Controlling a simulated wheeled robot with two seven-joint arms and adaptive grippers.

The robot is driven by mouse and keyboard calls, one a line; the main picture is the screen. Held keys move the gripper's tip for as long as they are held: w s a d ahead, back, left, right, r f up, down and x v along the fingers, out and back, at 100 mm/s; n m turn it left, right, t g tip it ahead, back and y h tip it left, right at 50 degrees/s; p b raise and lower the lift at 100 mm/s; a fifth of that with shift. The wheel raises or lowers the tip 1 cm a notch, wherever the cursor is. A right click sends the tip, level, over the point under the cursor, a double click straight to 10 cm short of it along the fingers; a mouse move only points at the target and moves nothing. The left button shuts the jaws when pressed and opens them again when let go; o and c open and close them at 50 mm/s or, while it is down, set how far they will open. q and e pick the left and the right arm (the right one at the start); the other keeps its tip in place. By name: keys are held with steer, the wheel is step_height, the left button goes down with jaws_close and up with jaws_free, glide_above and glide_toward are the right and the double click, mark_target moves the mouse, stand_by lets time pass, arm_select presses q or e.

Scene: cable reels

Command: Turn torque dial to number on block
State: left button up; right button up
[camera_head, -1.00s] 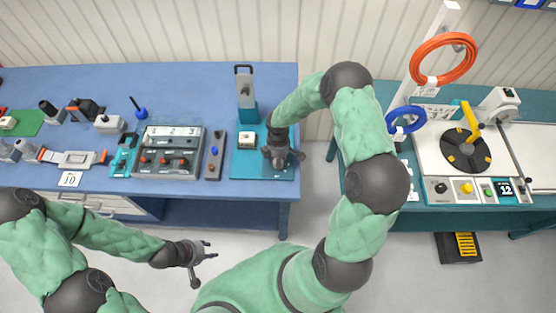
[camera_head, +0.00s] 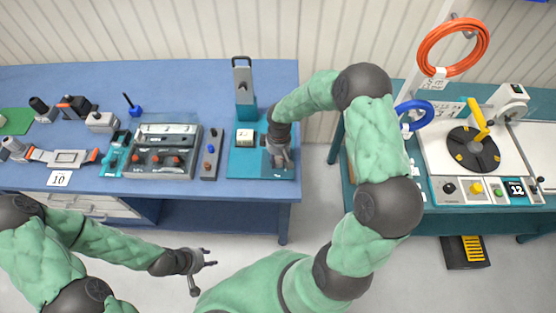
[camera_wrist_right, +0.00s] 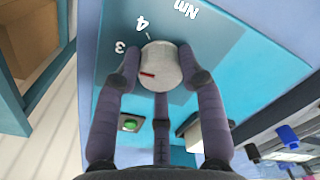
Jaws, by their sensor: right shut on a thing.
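The torque dial (camera_wrist_right: 161,67) is a round pale grey knob with a red mark on a teal panel, seen in the right wrist view. Printed 3, 4 and Nm stand around it; the red mark points left, below the 3. My right gripper (camera_wrist_right: 160,75) is shut on the dial, its fingers around the rim. In the head view my right gripper (camera_head: 280,158) hides the dial on the teal station (camera_head: 240,165). The white block (camera_head: 244,137) sits left of it; its number is too small to read. My left gripper (camera_head: 205,270) is open and empty, in front of the blue bench.
An upright tool stand (camera_head: 244,85) rises behind the block. A grey box with switches (camera_head: 165,152) and a narrow button strip (camera_head: 211,154) stand to the left. A green button (camera_wrist_right: 130,123) is near the dial. A gap separates the benches.

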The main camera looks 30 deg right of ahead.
mark_target(279, 158)
steer(key=shift+m, duration=0.4)
steer(key=o, duration=1.1)
steer(key=shift+o, duration=0.2)
step_height(279, 158, up, 12)
steer(key=shift+d, duration=0.2)
